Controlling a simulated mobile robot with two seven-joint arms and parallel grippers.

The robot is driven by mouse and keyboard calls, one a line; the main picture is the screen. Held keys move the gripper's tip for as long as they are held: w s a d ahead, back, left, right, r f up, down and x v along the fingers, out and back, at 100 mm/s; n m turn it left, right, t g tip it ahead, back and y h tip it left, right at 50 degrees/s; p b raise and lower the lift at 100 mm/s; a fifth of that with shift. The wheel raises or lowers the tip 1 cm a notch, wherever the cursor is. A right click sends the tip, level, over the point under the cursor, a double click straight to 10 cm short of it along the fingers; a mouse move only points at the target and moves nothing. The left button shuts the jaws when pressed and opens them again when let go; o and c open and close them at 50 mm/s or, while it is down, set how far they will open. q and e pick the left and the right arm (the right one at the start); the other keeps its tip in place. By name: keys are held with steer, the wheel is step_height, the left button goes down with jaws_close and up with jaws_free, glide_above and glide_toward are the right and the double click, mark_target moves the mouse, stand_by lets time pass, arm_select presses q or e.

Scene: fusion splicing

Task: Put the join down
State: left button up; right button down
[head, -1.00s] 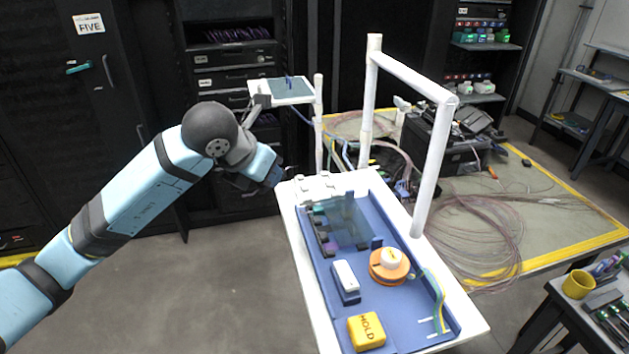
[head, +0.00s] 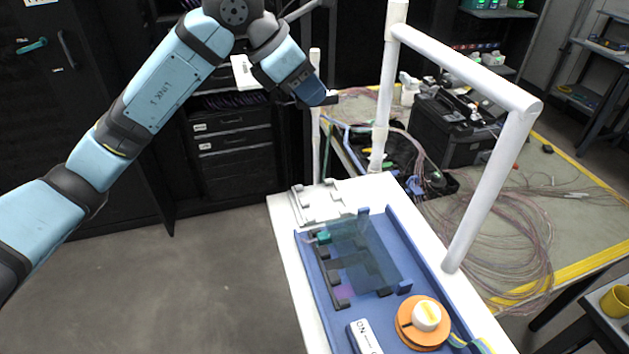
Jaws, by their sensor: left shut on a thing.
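My left gripper (head: 328,99) hangs in the air past the far end of the white cart top (head: 283,232), above the small white holders (head: 318,202) there. It is shut; its dark fingertips are small and partly behind the blue wrist. The join in it is too thin to make out. The blue tray (head: 405,243) lies on the cart top, with a clear bluish cover (head: 362,255) over part of it and dark blocks along its left side. My right gripper is not in view.
A white post frame (head: 487,185) rises along the cart's right side. An orange spool with a white cap (head: 427,317) and a white-topped block (head: 366,338) sit at the tray's near end. Looped cables (head: 500,240) lie on the table to the right.

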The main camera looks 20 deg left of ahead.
mark_target(322, 192)
arm_select(q)
step_height(322, 192, down, 19)
steer(key=shift+s+f+p, duration=0.1)
steer(key=shift+s+p, duration=0.05)
steer(key=shift+p, duration=0.4)
steer(key=shift+f, duration=0.25)
steer(key=o, duration=0.7)
steer(key=shift+r, duration=0.1)
